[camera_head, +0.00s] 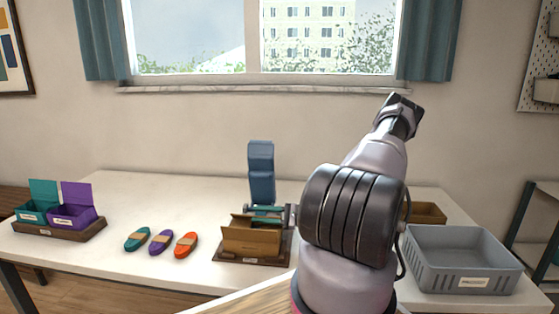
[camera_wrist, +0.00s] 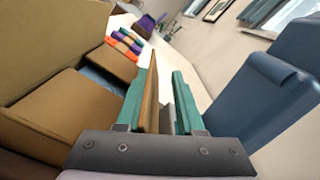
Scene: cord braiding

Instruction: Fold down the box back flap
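The brown cardboard box (camera_head: 252,240) stands on a dark wooden base (camera_head: 228,259) near the table's front edge, with flaps raised. My gripper (camera_head: 266,211) is at the box's back edge, coming in from the right. In the wrist view, my gripper's two teal fingers (camera_wrist: 162,100) are apart, with an upright brown flap (camera_wrist: 151,97) between them. The flap lies close against the left finger, and a gap shows to the right finger. Other box panels (camera_wrist: 62,110) fill the left of that view. Inside the box a blue patch shows, partly hidden.
A blue padded post (camera_head: 261,170) stands just behind the box; it also shows at the right in the wrist view (camera_wrist: 265,95). Three cord bundles (camera_head: 160,241) lie left of the box. Teal and purple boxes (camera_head: 72,213) stand far left. A grey bin (camera_head: 462,262) stands right.

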